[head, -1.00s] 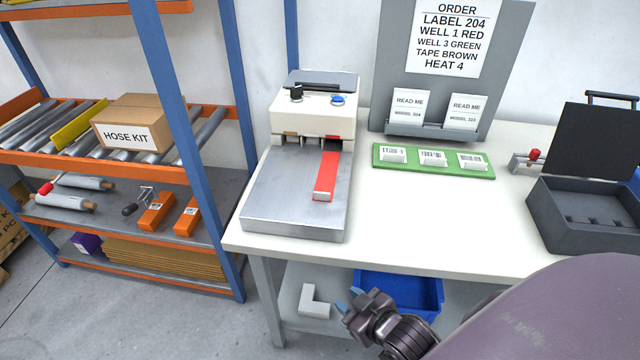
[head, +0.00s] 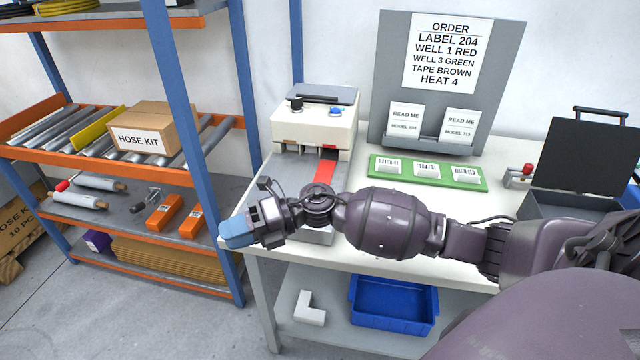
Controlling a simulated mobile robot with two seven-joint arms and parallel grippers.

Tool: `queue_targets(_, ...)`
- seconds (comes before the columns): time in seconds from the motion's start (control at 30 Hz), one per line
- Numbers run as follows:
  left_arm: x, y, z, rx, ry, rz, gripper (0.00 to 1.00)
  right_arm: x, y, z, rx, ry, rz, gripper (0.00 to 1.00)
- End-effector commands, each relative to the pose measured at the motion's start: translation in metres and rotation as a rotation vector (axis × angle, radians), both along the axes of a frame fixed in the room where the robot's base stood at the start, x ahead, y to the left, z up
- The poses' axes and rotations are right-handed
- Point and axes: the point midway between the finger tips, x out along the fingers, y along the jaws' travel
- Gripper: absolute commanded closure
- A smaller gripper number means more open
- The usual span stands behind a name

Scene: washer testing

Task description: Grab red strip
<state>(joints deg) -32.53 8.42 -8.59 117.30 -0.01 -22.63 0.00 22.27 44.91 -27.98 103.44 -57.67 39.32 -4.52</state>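The red strip (head: 326,172) comes out of the front slot of the cream and grey machine (head: 313,127) on the white table. It lies on the machine's metal plate (head: 285,166), and my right arm hides its front end. My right gripper (head: 238,232) is at the left end of that arm, over the table's front left corner, left of and nearer than the strip. Its blue fingertips point left, away from the strip. I cannot tell whether the fingers are apart. My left gripper is not in view.
A green board (head: 428,172) with white label pieces lies right of the machine. An order board (head: 440,85) stands behind it. A dark open case (head: 580,165) is at the right. A blue bin (head: 392,306) sits below the table. A blue and orange rack (head: 190,100) stands close on the left.

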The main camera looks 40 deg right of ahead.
Motion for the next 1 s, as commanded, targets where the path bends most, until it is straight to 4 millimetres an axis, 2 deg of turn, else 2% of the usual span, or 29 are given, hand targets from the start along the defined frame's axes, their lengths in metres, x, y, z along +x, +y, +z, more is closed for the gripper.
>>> queue_targets(0.17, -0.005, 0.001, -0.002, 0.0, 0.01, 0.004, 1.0, 0.012, -0.038, -0.013, -0.451, -0.158, 0.26, 0.66)
queue_targets(0.27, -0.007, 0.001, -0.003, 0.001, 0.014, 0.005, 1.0, 0.024, -0.078, -0.016, -0.721, -0.198, 0.377, 0.66)
queue_targets(0.3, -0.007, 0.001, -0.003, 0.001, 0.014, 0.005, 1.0, 0.029, -0.097, -0.014, -0.83, -0.202, 0.414, 0.66)
queue_targets(0.5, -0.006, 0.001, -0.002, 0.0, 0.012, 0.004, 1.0, 0.052, -0.189, 0.011, -1.275, -0.153, 0.525, 0.66)
queue_targets(0.6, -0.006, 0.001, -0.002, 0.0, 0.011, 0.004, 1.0, 0.057, -0.219, 0.025, -1.405, -0.115, 0.541, 0.66)
queue_targets(0.77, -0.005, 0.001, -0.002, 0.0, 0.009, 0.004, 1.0, 0.059, -0.237, 0.032, -1.483, -0.084, 0.55, 0.66)
queue_targets(1.0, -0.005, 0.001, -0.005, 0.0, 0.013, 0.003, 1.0, 0.058, -0.238, 0.004, -1.482, -0.08, 0.553, 0.66)
